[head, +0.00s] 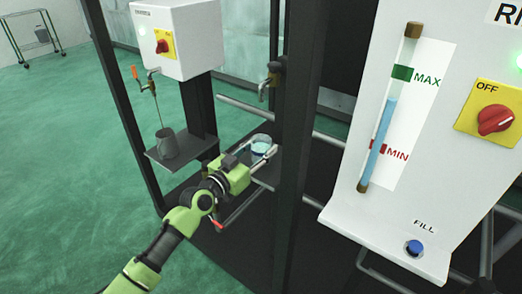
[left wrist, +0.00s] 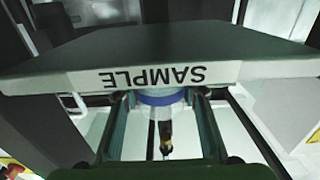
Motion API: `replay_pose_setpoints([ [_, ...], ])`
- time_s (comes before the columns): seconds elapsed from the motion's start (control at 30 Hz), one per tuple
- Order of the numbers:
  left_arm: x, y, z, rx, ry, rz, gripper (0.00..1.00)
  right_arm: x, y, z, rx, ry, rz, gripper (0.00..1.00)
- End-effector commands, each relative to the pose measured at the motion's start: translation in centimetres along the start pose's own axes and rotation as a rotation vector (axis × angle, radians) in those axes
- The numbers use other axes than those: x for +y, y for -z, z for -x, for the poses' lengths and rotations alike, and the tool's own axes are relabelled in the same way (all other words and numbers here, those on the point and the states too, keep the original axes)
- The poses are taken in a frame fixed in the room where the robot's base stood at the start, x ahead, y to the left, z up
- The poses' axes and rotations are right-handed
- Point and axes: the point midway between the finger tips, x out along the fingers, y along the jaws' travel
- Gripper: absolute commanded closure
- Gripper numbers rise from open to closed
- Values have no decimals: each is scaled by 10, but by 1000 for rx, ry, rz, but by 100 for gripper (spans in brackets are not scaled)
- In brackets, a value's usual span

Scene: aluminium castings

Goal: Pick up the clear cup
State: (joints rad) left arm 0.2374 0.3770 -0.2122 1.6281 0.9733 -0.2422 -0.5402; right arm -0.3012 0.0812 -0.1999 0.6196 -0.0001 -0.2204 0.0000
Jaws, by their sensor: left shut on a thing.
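The clear cup (head: 261,143) has a pale blue look and a round open rim. It stands upright at a small dark shelf (head: 268,181) under a tap. My left gripper (head: 262,155) reaches in from the left and is shut on the cup. In the left wrist view the cup (left wrist: 161,97) shows as a clear body with a blue band between the two fingers (left wrist: 161,120). The shelf edge there bears an upside-down SAMPLE label (left wrist: 155,76). I cannot tell whether the cup touches the shelf. My right gripper is not in view.
A grey cup (head: 166,144) stands on another shelf (head: 190,150) to the left, under a tap with a thin stream. A dark upright post (head: 296,150) stands just right of the clear cup. A white panel (head: 415,200) with a level gauge fills the right.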

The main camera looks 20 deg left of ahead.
Motion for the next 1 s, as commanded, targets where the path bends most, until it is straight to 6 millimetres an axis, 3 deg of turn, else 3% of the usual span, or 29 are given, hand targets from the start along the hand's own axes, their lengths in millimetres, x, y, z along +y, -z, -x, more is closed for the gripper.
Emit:
replay_pose_setpoints([
  [0.17, 0, 10, 0, 3, 0, 1, 90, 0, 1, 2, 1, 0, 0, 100],
  [0.33, 0, 35, 0, 7, 1, 0, 90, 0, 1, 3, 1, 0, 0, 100],
  [0.6, 23, 93, 45, 7, 0, -1, 90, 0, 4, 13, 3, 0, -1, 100],
  [0.8, 42, 110, 86, 3, 0, -1, 90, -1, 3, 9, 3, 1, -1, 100],
  [1.0, 56, 124, 113, 2, 1, -1, 90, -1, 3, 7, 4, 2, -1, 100],
])
